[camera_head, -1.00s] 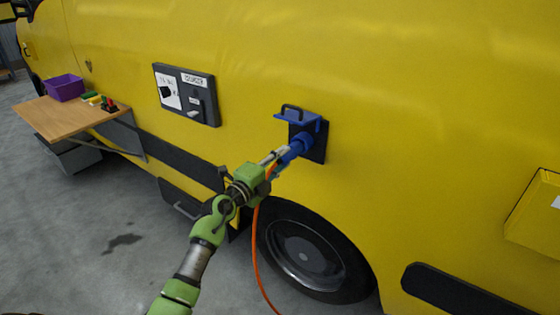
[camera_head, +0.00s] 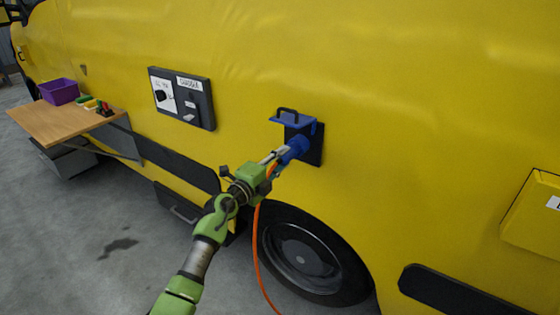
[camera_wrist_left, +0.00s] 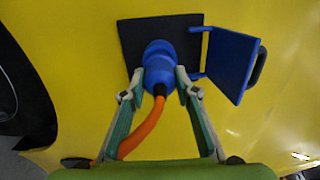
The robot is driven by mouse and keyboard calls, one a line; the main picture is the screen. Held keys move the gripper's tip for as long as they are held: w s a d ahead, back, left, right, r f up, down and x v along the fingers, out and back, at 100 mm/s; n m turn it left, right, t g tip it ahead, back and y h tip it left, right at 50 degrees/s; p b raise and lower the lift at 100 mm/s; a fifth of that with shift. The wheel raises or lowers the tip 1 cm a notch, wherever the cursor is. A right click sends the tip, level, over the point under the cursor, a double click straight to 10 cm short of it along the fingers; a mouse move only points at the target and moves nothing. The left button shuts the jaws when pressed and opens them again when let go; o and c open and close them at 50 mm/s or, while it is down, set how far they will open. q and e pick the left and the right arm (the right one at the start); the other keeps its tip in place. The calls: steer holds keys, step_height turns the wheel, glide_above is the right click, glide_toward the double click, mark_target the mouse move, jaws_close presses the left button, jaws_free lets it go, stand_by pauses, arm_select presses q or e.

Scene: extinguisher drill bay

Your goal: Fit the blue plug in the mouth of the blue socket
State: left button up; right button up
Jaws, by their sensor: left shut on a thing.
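The blue plug (camera_head: 284,156) with its orange cable is held in my left gripper (camera_head: 277,159), which is shut on it. In the left wrist view the plug (camera_wrist_left: 158,78) sits between the two fingers of the gripper (camera_wrist_left: 160,84), its front against the blue socket (camera_wrist_left: 158,48) on a black plate. The socket (camera_head: 302,144) is on the yellow vehicle side, its blue hinged lid (camera_head: 293,121) raised. Plug and socket look lined up and touching; how deep the plug sits is hidden. My right gripper is not in view.
The orange cable (camera_head: 257,250) hangs down past the wheel (camera_head: 305,260). A dark control panel (camera_head: 203,110) is on the vehicle to the left. A wooden shelf (camera_head: 60,125) bears a purple bin (camera_head: 59,91). A yellow box (camera_head: 535,215) juts out at right.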

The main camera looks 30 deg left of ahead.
arm_select(q)
steer(key=shift+w+d+r, duration=0.1)
steer(key=shift+w, duration=0.8)
steer(key=o, duration=1.3)
